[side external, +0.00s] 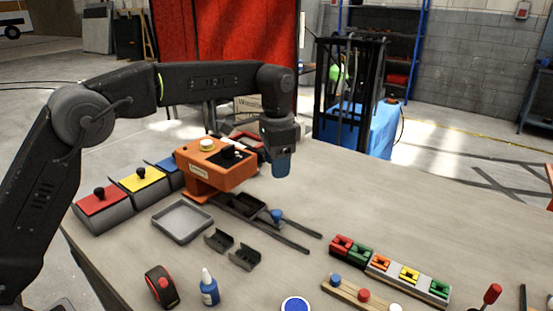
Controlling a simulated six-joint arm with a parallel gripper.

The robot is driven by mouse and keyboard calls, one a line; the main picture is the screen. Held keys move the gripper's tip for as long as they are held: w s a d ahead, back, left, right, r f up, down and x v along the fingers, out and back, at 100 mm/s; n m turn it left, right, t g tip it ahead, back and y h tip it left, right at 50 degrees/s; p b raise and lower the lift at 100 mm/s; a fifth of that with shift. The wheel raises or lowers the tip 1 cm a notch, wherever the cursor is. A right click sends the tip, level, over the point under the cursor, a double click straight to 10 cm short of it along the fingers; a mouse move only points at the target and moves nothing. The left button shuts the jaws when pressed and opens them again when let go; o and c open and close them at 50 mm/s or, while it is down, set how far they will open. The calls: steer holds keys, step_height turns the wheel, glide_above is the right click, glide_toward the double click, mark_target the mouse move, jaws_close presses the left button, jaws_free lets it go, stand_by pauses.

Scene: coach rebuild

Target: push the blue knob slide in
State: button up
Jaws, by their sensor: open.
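The slide is a dark tray (246,206) that sticks out from under an orange housing (215,165), between two dark rails. Its blue knob (277,216) stands at the front end, on the side away from the housing. My gripper (281,172) points down above the table, higher than the knob and apart from it. Its fingers look blue-grey and the gap between them is hard to see from this side. Nothing shows held in it. The inner part of the slide is hidden under the housing.
Bins with red, yellow and blue lids stand at left. A strip of coloured blocks (390,270) lies at right. The table right of my gripper is clear.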

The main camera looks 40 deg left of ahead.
mark_target(276, 212)
steer(key=shift+r, duration=0.3)
step_height(276, 212, down, 14)
steer(key=n, duration=2.5)
steer(key=shift+n, duration=0.3)
jaws_close()
